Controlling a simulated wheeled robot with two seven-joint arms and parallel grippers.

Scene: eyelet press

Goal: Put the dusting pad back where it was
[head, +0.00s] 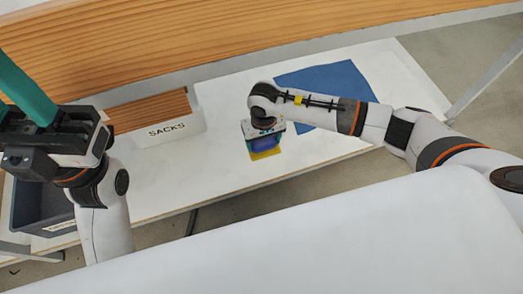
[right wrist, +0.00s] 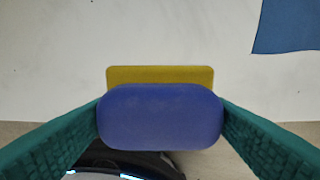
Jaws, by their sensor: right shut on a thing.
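The dusting pad is a purple-blue rounded block (right wrist: 160,118), held between the two teal fingers of my right gripper (right wrist: 160,122). In the head view the pad (head: 264,146) shows under my right gripper (head: 265,141), near the front edge of the white table. A flat yellow patch (right wrist: 160,75) lies just beyond and below the pad, partly covered by it; it also shows in the head view (head: 267,155). I cannot tell whether the pad touches it. My left gripper (head: 28,95) is raised at the far left, with teal showing; its opening is unclear.
A blue sheet (head: 318,82) lies flat on the white table (head: 222,185) behind my right gripper. A white holder labelled SACKS (head: 168,132) stands at the back left. A dark bin (head: 38,212) is at the left end. The table between holder and pad is clear.

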